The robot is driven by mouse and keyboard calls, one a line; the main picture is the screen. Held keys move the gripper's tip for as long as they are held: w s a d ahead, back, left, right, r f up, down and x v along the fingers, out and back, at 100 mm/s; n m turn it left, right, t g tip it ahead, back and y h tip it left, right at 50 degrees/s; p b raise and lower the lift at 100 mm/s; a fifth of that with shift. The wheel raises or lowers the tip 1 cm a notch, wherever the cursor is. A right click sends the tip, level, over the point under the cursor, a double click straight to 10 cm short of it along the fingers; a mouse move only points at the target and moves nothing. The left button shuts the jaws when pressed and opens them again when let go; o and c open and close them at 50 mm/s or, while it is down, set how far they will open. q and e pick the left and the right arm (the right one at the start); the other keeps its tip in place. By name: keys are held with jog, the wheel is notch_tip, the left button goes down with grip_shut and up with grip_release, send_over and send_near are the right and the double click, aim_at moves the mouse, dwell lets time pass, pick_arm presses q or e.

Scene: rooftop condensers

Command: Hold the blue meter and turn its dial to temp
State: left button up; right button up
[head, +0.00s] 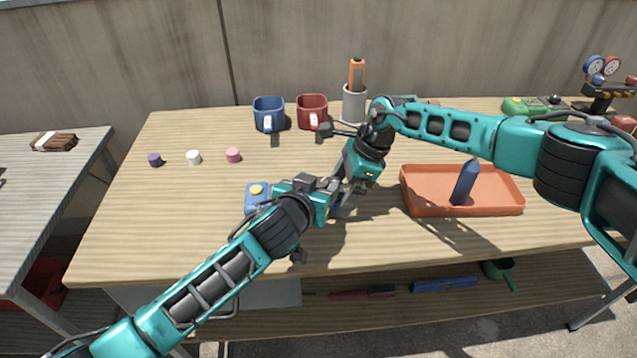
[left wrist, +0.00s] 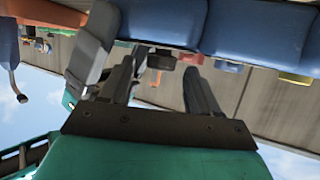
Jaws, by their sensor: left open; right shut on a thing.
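The blue meter (head: 257,196), with a round yellow part on top, shows low over the front middle of the table in the head view. My left gripper (head: 328,186) covers part of this area. My right gripper (head: 343,197) comes down from the right, close beside the left one. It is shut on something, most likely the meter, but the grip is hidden. My left gripper (left wrist: 162,72) is open in the left wrist view, with nothing clearly between its fingers. Large blue surfaces (left wrist: 265,30) lie close to it there. The dial's setting cannot be read.
An orange tray (head: 415,207) with a dark blue upright piece (head: 464,183) stands right. Blue (head: 268,112) and red mugs (head: 312,110) and a grey cup (head: 354,103) stand at the back. Small caps, including a white one (head: 193,158), lie left. The front-left tabletop is clear.

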pick_arm(q)
jog(key=shift+w+d+f, duration=0.2)
jog(key=shift+w+f, duration=0.05)
jog(key=shift+w, duration=0.25)
pick_arm(e)
jog(key=shift+s+f, duration=0.1)
jog(key=shift+f, duration=0.15)
pick_arm(q)
jog(key=c, duration=1)
jog(key=shift+a+m+g+h, duration=0.1)
jog(key=shift+m+g+h, duration=1.3)
jog(key=shift+m+h, duration=0.65)
jog(key=shift+c, duration=0.2)
jog(key=o, duration=1)
jog(key=shift+w+a, duration=0.1)
jog(key=shift+o, duration=0.2)
jog(key=v, duration=1.2)
